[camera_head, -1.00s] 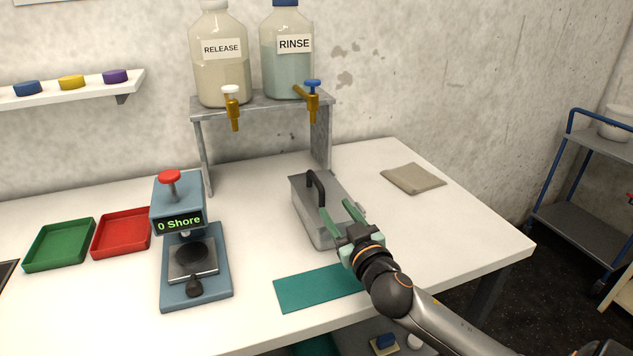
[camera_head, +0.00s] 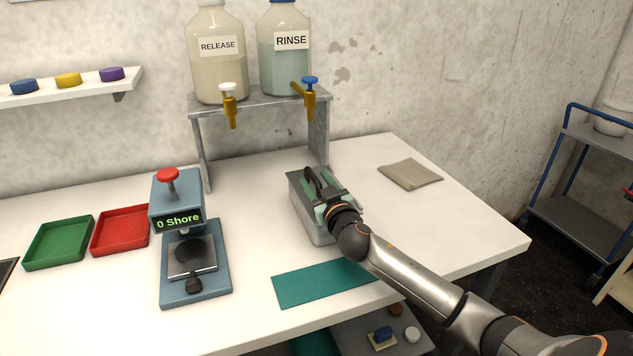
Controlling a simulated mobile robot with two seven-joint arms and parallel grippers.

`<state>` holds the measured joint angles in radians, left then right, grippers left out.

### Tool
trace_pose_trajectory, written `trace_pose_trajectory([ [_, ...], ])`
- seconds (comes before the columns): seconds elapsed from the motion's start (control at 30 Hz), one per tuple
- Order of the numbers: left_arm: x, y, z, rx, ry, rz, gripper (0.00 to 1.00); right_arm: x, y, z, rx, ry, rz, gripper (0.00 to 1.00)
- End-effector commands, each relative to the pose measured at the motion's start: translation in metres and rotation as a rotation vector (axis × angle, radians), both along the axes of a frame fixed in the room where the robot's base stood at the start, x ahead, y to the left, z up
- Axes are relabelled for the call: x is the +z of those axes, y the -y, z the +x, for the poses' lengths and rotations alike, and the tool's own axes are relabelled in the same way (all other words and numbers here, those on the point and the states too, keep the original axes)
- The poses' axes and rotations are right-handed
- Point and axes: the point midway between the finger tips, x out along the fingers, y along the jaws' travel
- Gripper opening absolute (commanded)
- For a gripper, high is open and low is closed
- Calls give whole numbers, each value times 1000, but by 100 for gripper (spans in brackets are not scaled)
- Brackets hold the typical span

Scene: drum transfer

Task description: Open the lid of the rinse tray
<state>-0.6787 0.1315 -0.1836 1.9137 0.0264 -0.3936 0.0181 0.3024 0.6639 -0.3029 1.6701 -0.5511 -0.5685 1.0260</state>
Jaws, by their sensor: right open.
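The rinse tray (camera_head: 309,223) is a grey metal box on the white bench, below the stand with the bottles. Its lid (camera_head: 297,181) is on and carries a dark arched handle (camera_head: 313,181). My right gripper (camera_head: 322,193) is over the lid at the handle, its green fingers apart. The gripper hides much of the lid, and I cannot tell whether the fingers touch the handle. My left gripper is out of the picture.
A teal mat (camera_head: 318,284) lies in front of the tray. A Shore tester (camera_head: 190,240) stands to the left, beside a red tray (camera_head: 121,230) and a green tray (camera_head: 59,242). A folded cloth (camera_head: 410,174) lies at right. The stand (camera_head: 258,104) rises behind.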

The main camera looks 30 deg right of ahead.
Motion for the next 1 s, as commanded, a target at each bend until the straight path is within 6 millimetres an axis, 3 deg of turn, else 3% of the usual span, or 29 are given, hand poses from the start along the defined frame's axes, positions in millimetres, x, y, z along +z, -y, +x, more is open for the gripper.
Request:
trace_pose_trajectory([
  [0.17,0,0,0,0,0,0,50,0,0,0,0,0,1,48],
  [0.6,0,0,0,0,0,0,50,0,0,0,0,0,1,0],
  [1.0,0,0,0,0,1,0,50,0,0,0,-1,0,0,0],
])
